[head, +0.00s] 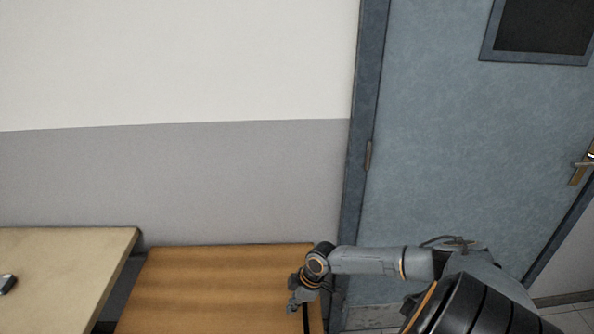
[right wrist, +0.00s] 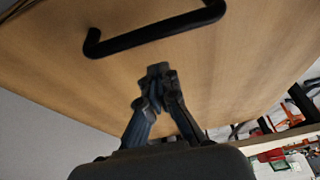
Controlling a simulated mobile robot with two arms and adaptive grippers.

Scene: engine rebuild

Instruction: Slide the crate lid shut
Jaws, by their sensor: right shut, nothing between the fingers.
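The crate lid looks like a flat wooden panel (head: 215,285) low in the middle of the head view. The right wrist view shows the panel close up (right wrist: 230,75), with a black bar handle (right wrist: 155,33) on it. My right gripper (right wrist: 158,72) is shut and empty, its fingertips just below the handle in that picture and apart from it. Whether the fingertips touch the panel I cannot tell. In the head view my right gripper (head: 295,302) is over the panel's right end. The crate's body is not visible. My left gripper is out of view.
A beige table (head: 65,265) stands left of the panel, with a small dark object (head: 7,284) on it. A grey and white wall is behind. A blue door (head: 450,150) is at the right. Shelving with red and green items (right wrist: 290,150) shows in the right wrist view.

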